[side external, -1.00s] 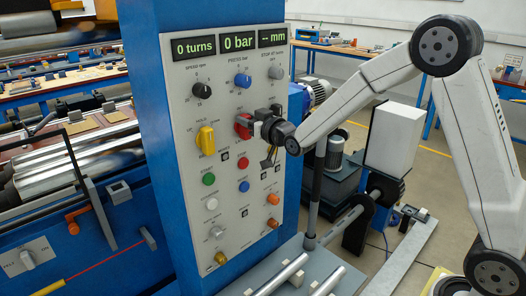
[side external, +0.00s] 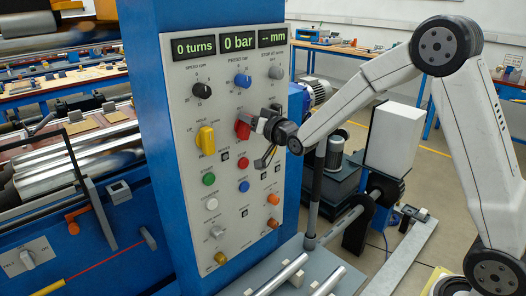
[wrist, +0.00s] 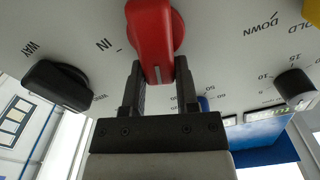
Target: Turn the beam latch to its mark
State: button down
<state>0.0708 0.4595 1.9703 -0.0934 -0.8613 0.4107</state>
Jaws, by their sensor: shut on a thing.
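The red latch knob (side external: 243,129) sits on the grey control panel, right of the yellow knob. In the wrist view the red knob (wrist: 150,30) fills the top middle, with a white pointer line on its near end. My gripper (side external: 257,122) is at the panel, shut on the red knob. In the wrist view its two dark fingers (wrist: 160,66) stand on either side of the knob's near end. The label "IN" is beside the knob. I cannot make out which printed mark the pointer faces, and the fingers partly hide the knob in the side view.
Close by are the yellow knob (side external: 205,139), a blue knob (side external: 243,81), a black knob (side external: 202,90) and a red button (side external: 243,186). In the wrist view a dark knob (wrist: 57,84) lies to the left.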

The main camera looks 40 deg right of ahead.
jog(key=m, duration=0.3)
jog(key=shift+d+f+m, duration=0.25)
jog(key=shift+d+m, duration=0.15)
jog(key=shift+d+f+m, duration=0.15)
jog(key=shift+f+m, duration=0.2)
jog(key=shift+m, duration=1.35)
jog(key=shift+d+f+m, duration=0.2)
jog(key=shift+f+m, duration=0.15)
jog(key=shift+m, duration=1.35)
jog(key=shift+d+f+m, duration=0.15)
jog(key=shift+f+m, duration=0.2)
jog(key=shift+m, duration=1.35)
jog(key=shift+c, duration=1.8)
grip_release()
jog(key=shift+s, duration=0.2)
